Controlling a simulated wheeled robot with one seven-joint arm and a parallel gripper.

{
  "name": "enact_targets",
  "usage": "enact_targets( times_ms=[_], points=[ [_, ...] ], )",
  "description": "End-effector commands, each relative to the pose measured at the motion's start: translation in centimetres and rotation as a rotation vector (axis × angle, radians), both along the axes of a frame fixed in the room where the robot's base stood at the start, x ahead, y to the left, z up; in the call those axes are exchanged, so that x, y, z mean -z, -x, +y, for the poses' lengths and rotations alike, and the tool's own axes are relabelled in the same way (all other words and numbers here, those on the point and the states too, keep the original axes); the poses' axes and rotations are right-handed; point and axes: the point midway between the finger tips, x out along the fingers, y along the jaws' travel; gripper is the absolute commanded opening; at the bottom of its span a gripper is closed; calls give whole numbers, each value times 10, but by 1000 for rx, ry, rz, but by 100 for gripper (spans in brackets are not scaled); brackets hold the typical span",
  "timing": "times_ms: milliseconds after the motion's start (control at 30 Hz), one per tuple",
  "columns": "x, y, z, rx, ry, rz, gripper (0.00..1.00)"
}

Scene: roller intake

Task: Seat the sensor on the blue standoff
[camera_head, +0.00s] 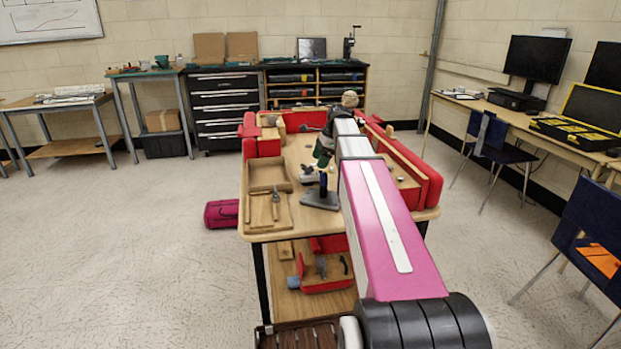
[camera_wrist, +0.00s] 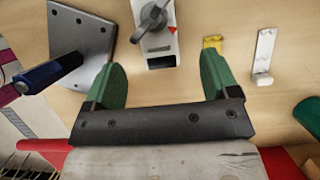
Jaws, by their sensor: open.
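The blue standoff (camera_wrist: 42,76) rises from a grey plate (camera_wrist: 92,34) with holes, left of my gripper in the wrist view. It also shows in the head view (camera_head: 323,184) on the table. My gripper (camera_wrist: 162,68) is open with green fingers wide apart and nothing between them. A pale block with a grey knob and a red triangle (camera_wrist: 157,33) lies on the table just beyond the fingertips. It may be the sensor, but I cannot tell. In the head view, my gripper (camera_head: 322,154) is above the table, partly hidden by my arm.
A white bracket (camera_wrist: 264,56) and a small yellow piece (camera_wrist: 212,42) lie right of the knobbed block. A green cylinder (camera_wrist: 309,114) is at the right edge. Red padded walls (camera_head: 414,168) border the table. A wooden tray (camera_head: 257,212) sits at its left.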

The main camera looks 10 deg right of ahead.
Motion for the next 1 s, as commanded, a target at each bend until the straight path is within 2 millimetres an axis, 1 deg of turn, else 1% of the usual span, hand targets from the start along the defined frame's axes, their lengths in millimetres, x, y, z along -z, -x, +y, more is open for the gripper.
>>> enact_targets(
  times_ms=[33, 267, 367, 467, 600, 700, 867, 967, 1000],
  points=[
    [7, 1, 3, 0, 0, 1, 81],
    [19, 1, 10, 0, 0, 0, 81],
    [28, 2, 17, 0, 0, 1, 81],
    [40, 3, 26, -2, 0, 1, 81],
    [55, 2, 31, 0, 0, 1, 81],
    [58, 2, 33, 0, 0, 0, 81],
    [58, 2, 33, 0, 0, -1, 81],
    [58, 2, 32, 0, 0, -1, 52],
    [58, 2, 32, 0, 0, -1, 39]
  ],
)
